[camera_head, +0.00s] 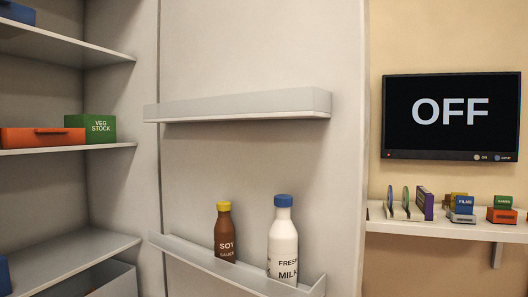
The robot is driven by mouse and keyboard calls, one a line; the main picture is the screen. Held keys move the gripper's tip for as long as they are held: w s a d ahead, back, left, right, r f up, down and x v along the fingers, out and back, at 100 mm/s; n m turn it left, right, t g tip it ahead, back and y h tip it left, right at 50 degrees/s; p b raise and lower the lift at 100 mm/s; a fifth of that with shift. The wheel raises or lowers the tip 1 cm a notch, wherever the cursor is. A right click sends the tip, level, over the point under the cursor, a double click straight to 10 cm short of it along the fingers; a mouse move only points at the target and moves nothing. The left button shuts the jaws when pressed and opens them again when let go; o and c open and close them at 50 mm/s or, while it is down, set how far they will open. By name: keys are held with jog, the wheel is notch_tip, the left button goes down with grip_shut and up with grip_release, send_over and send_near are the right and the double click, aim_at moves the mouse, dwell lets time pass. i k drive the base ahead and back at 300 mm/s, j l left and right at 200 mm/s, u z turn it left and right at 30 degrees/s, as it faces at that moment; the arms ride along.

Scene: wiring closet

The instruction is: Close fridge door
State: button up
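The fridge door (250,60) stands open in the middle of the head view, its inner side facing me. It carries an upper door shelf (238,106), which is empty, and a lower door shelf (215,264). A brown soy sauce bottle (224,234) with a yellow cap and a white milk bottle (283,243) with a blue cap stand upright on the lower one. The open fridge interior (45,190) is at the left, with several shelves. The door's outer side and handle are hidden. My gripper is not in view.
A green veg stock box (91,127) and an orange container (42,138) sit on a fridge shelf. A wall screen reading OFF (451,116) hangs at the right. Below it a wall shelf (440,226) holds several small items, close to the door's right edge.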

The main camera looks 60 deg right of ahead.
aim_at(260, 101)
jog(key=k+l, duration=0.25)
jog(key=l, duration=0.3)
jog(key=k+l+u, duration=0.1)
jog(key=k+l, duration=0.15)
jog(key=l, duration=0.25)
jog(key=k+l+u, duration=0.1)
jog(key=k+l, duration=0.15)
jog(key=l, duration=0.25)
jog(key=k+l, duration=0.25)
jog(key=l, duration=0.25)
jog(key=k+l+u, duration=0.1)
jog(key=k+l, duration=0.2)
jog(key=l, duration=0.2)
jog(key=k+l, duration=0.3)
jog(key=l, duration=0.15)
jog(key=k+l+u, duration=0.15)
jog(key=k+l, duration=0.15)
jog(key=l, duration=0.2)
